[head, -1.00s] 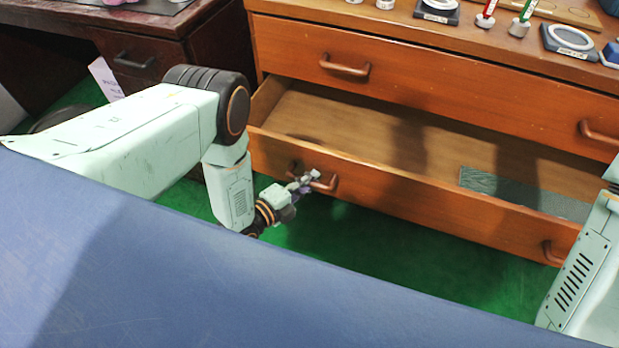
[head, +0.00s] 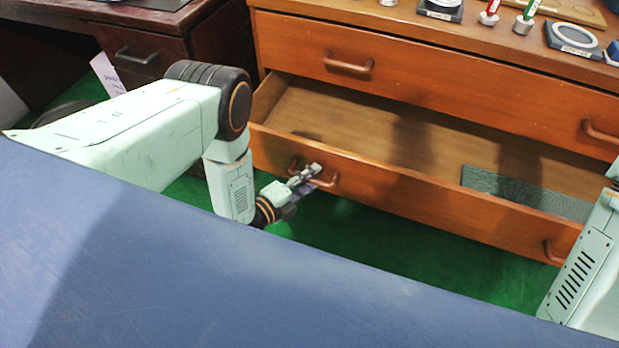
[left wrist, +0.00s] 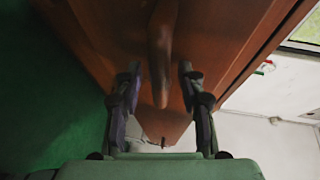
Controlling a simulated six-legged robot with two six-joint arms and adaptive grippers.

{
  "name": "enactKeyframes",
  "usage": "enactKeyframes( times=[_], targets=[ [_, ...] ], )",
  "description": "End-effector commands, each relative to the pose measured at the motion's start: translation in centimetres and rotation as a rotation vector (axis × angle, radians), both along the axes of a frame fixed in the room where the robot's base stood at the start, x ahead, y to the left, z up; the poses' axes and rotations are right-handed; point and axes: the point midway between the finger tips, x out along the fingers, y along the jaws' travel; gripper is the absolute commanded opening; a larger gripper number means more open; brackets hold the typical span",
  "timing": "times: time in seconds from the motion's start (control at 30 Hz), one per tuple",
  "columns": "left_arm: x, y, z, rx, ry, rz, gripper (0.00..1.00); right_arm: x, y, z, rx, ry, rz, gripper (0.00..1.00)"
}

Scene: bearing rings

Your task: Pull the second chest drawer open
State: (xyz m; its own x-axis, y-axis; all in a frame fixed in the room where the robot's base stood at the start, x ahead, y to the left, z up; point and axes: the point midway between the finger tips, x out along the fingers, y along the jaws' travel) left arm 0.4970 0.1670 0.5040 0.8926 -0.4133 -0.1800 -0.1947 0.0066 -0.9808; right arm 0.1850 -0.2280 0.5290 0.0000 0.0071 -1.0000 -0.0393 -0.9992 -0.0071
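The second chest drawer (head: 400,205) stands pulled out below the closed top drawer (head: 440,75). Its inside shows a bare wooden floor and a dark green patterned mat (head: 525,192) at the right. Its left handle (head: 327,181) is a brown bow; its right handle (head: 552,252) is free. My left gripper (head: 312,172) is at the left handle. In the left wrist view, the fingers of my left gripper (left wrist: 160,95) are spread apart, one on each side of the handle (left wrist: 161,60), with gaps between. My right gripper is out of view; only part of that arm shows.
The chest top (head: 410,22) holds dark blocks with light rings, and red and green tubes. A dark desk (head: 150,40) stands at the left, with a white tag (head: 108,75). Green floor (head: 370,235) shows under the open drawer.

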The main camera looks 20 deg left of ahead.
Motion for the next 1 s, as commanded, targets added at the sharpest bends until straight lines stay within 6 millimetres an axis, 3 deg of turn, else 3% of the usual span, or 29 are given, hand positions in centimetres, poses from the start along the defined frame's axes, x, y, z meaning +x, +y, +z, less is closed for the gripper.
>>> enactKeyframes(
  times=[0.17, 0.6, 0.8, 1.0],
  targets=[
    [-1.5, 0.8, 0.2, 0.001, 0.003, 0.002, 0.39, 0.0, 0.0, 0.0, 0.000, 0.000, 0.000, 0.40],
    [-9.0, 4.3, 1.8, 0.001, 0.002, 0.003, 0.39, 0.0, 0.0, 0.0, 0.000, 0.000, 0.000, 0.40],
    [-10.5, 4.9, 2.1, 0.001, 0.001, 0.002, 0.39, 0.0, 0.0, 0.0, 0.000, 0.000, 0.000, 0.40],
    [-10.7, 5.0, 2.2, 0.000, 0.000, 0.001, 0.39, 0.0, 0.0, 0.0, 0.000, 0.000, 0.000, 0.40]
  ],
)
